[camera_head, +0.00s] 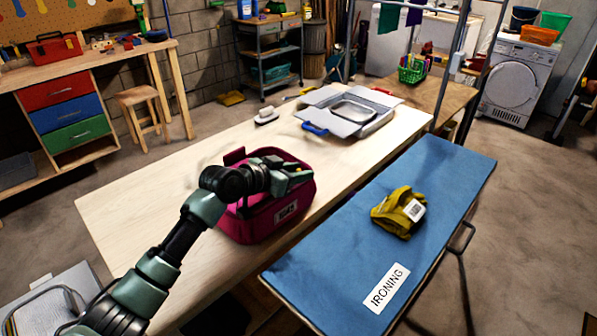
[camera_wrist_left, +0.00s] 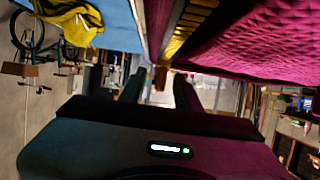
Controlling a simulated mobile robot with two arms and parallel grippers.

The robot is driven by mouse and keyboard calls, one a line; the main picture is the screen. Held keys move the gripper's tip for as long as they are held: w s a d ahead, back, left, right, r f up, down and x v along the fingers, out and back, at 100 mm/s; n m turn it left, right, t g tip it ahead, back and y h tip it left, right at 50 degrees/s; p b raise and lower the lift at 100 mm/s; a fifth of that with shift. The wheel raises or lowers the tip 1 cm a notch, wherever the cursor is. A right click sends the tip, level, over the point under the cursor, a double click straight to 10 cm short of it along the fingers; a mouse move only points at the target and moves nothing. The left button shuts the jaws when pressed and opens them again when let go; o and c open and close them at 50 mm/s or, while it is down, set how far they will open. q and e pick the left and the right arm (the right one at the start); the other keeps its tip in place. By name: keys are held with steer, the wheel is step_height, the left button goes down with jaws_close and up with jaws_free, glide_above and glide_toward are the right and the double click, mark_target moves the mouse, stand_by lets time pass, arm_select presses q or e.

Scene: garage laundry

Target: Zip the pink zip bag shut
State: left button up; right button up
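The pink zip bag (camera_head: 262,224) stands on the pale wooden table, with a white label on its front. My left gripper (camera_head: 303,174) is over the bag's top and hides much of it. In the left wrist view, quilted pink fabric (camera_wrist_left: 250,38) fills the upper right, beside a gold zip track (camera_wrist_left: 190,22). The two dark fingers of my left gripper (camera_wrist_left: 158,92) stand apart. A small gold piece (camera_wrist_left: 160,78), perhaps the zip pull, shows between them; I cannot tell whether they touch it. My right gripper is out of view.
The wooden table (camera_head: 135,205) is clear left of the bag. A grey case (camera_head: 340,108) and a small iron-like object (camera_head: 266,116) lie farther back. The blue ironing board (camera_head: 440,165) on the right holds a yellow cloth (camera_head: 392,213).

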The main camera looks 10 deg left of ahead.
arm_select(q)
steer(key=b+v, duration=0.1)
steer(key=v, duration=0.5)
steer(key=shift+s+a, duration=0.25)
steer(key=shift+s, duration=0.05)
steer(key=shift+s+a+r, duration=0.25)
steer(key=shift+s+r, duration=0.05)
steer(key=shift+s, duration=0.05)
steer(key=shift+o, duration=0.4)
